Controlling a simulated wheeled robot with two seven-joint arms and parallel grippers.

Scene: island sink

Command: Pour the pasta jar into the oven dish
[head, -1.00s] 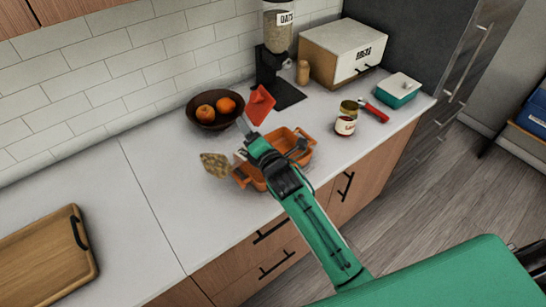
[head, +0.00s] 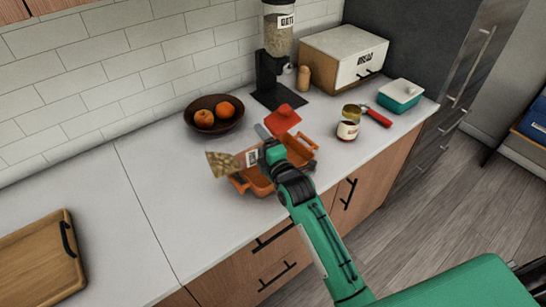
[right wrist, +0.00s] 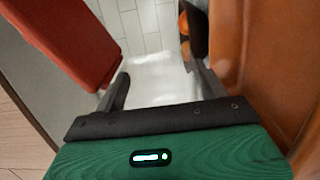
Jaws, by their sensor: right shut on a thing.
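The pasta jar (head: 222,165) lies tilted onto its side above the left end of the orange oven dish (head: 262,187), tan pasta at its left end and a pale label (head: 252,158) nearer my gripper. My right gripper (head: 268,150) is shut on it above the dish. In the right wrist view its fingers (right wrist: 162,85) stand apart, and the jar is hard to make out between them. A red piece (head: 284,120) shows just behind the gripper and large in the wrist view (right wrist: 70,40); I cannot tell whether it belongs to the jar. My left gripper is not in view.
A brown fruit bowl (head: 214,121) stands behind the dish. An oats dispenser (head: 277,50) and bread box (head: 343,55) stand at the back. A labelled jar (head: 347,130), red-handled tool (head: 377,117) and teal dish (head: 401,96) are right. The left counter is mostly clear around a cutting board (head: 40,258).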

